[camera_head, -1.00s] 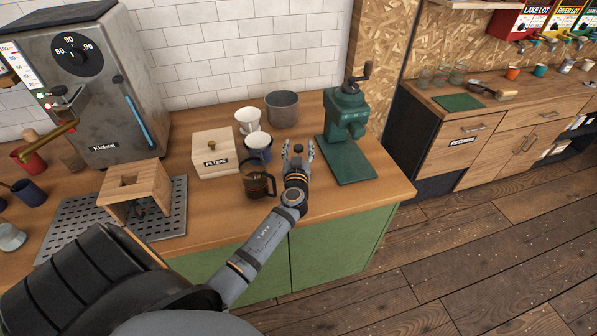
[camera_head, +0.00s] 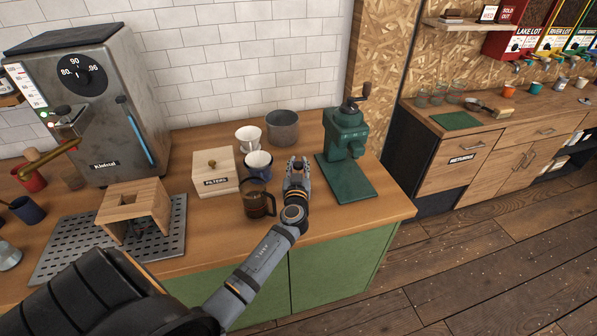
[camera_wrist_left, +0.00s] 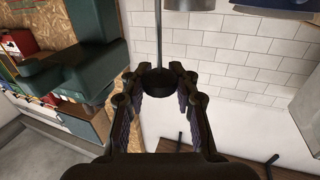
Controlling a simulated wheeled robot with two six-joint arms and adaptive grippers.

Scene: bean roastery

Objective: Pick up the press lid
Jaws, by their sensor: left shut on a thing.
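My left gripper (camera_head: 298,165) is over the counter, between the glass press (camera_head: 258,204) and the green grinder. In the left wrist view, the fingers of my left gripper (camera_wrist_left: 158,78) are shut on a round black knob, which I take to be the press lid's (camera_wrist_left: 158,88). A thin metal rod runs from the knob toward the top of that picture. The rest of the lid is hidden, and I cannot tell whether it touches the counter. The dark-tinted glass press stands upright to the left of the gripper. My right gripper is not in view.
The green hand grinder (camera_head: 346,150) stands close to the right of my gripper. A blue cup (camera_head: 258,165), white dripper (camera_head: 248,139), metal canister (camera_head: 283,129) and filter box (camera_head: 214,172) stand behind and to the left. The front right counter top (camera_head: 388,213) is clear.

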